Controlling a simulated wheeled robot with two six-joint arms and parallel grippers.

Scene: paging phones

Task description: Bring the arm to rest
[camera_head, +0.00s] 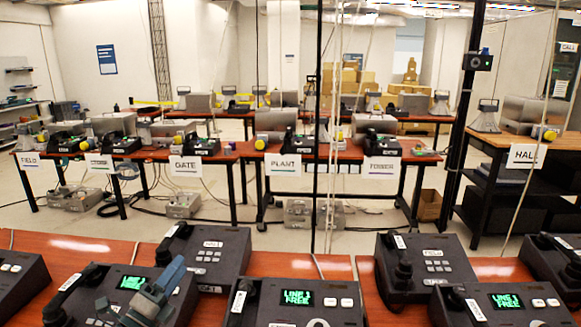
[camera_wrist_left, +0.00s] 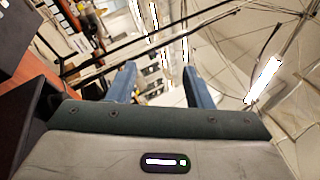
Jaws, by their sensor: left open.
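My left gripper (camera_head: 150,296) shows at the lower left of the head view, in front of a dark desk phone whose green screen it partly covers. Its two blue fingers stand apart in the left wrist view (camera_wrist_left: 160,85), with nothing between them. I cannot tell whether it touches the phone. My right gripper is in neither view.
Dark desk phones stand on the near red-brown tables, among them one reading "LINE 1 FREE" (camera_head: 297,297), another at right (camera_head: 510,302) and one behind (camera_head: 432,262). Farther tables carry signs such as PLANT (camera_head: 283,164) and HALL (camera_head: 526,156). Floor between is partly clear.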

